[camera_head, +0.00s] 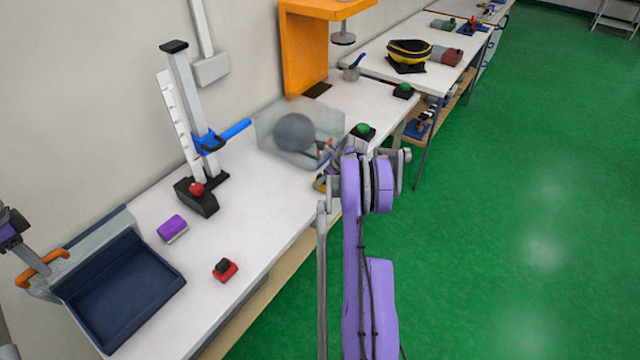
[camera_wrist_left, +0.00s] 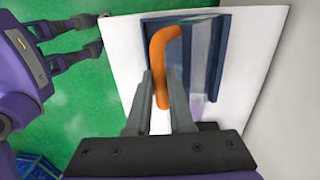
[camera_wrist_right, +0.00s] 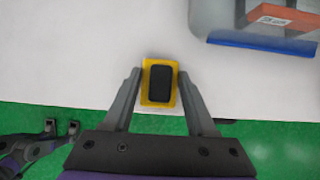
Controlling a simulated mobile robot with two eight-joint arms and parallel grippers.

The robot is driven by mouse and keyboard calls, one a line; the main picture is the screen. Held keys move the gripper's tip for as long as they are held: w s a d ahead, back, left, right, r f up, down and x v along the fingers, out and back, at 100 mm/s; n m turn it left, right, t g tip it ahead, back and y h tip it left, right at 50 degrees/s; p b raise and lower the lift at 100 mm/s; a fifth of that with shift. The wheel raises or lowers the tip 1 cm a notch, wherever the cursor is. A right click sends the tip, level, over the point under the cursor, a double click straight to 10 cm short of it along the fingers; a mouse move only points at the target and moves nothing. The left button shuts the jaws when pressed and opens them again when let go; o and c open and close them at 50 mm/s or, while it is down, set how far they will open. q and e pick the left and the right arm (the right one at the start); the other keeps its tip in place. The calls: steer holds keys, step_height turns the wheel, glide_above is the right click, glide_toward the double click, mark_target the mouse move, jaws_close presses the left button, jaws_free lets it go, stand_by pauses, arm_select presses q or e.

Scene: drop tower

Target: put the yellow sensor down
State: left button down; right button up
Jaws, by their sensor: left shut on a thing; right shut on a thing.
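The yellow sensor (camera_wrist_right: 158,82), a small yellow block with a black face, sits between the fingers of my right gripper (camera_wrist_right: 160,92) in the right wrist view. The gripper is shut on it. In the head view a bit of its yellow (camera_head: 320,183) shows at the table's front edge, mostly hidden by my right arm. Whether it touches the table I cannot tell.
The navy tray (camera_head: 155,258) fills the near left. A clear bin (camera_head: 266,135) with a grey ball (camera_head: 294,131) stands close behind my right gripper. Free white surface lies mid-table.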

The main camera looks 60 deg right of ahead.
jaws_close()
step_height(320, 180, up, 10)
steer(key=shift+f, duration=0.1)
steer(key=w+a+n+g+y, duration=0.1)
steer(key=w+a+n+y, duration=0.15)
steer(key=w+a, duration=0.75)
steer(key=w+a+n+y, duration=0.1)
steer(key=a+n, duration=0.3)
steer(key=a, duration=1.5)
steer(key=s+a+n+g+y, duration=0.1)
steer(key=s+a+n, duration=0.25)
steer(key=a, duration=1.25)
steer(key=s+a+n+g+y, duration=0.15)
steer(key=a+n, duration=0.25)
steer(key=a, duration=1.3)
glide_above(148, 286)
steer(key=s, duration=0.3)
steer(key=shift+m, duration=0.3)
step_height(148, 286, down, 5)
steer(key=shift+w+f, duration=0.15)
steer(key=w+f, duration=0.2)
steer(key=shift+w, duration=0.3)
